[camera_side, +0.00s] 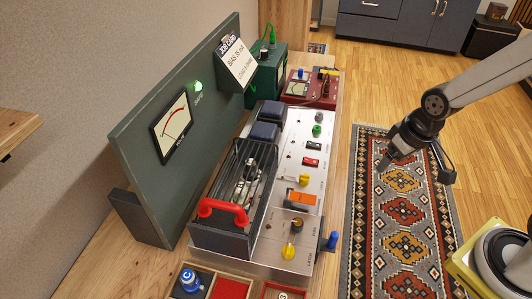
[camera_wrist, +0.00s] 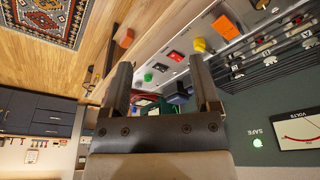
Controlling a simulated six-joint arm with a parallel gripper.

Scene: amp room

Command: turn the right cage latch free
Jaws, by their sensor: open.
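A dark wire cage (camera_side: 245,178) with a red handle (camera_side: 224,210) stands on the silver amp chassis (camera_side: 283,150). A yellow knob (camera_side: 304,180) sits on the chassis panel right of the cage, and another yellow knob (camera_side: 288,252) sits near its front. I cannot tell which part is the right cage latch. My gripper (camera_side: 416,170) is open and empty, above the rug and well right of the chassis. In the wrist view, my gripper (camera_wrist: 161,68) has its two fingers spread apart, with the panel and a yellow knob (camera_wrist: 199,44) beyond.
An upright green panel with a meter (camera_side: 174,124) and a lit green lamp (camera_side: 198,86) stands behind the chassis. Green (camera_side: 268,72) and red (camera_side: 310,88) boxes stand at the far end. Trays (camera_side: 232,288) lie in front.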

